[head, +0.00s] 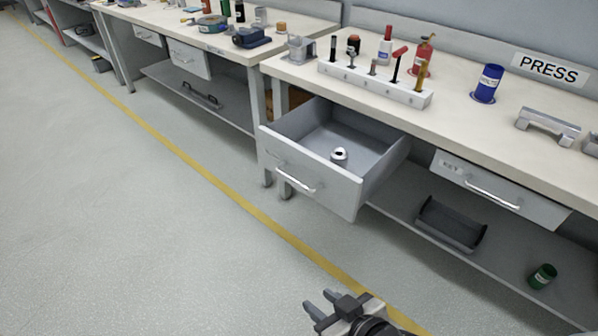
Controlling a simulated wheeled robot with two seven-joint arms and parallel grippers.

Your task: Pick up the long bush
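A small pale metal bush with a dark hole in its top (340,156) stands in the open drawer (285,145) of the press bench. I cannot tell for sure from its size whether it is the long one. My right gripper (318,301) is at the bottom of the head view, over the floor in front of the bench. Its two fingers are apart with nothing between them, well away from the drawer. My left gripper is out of view.
The bench top (450,125) carries a white tool rack (375,84), bottles, a blue can (487,83) and a grey bracket (547,127). A closed drawer (500,188) is right of the open one. A black tray (450,225) and a green can (542,276) are on the lower shelf. The floor at left is clear.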

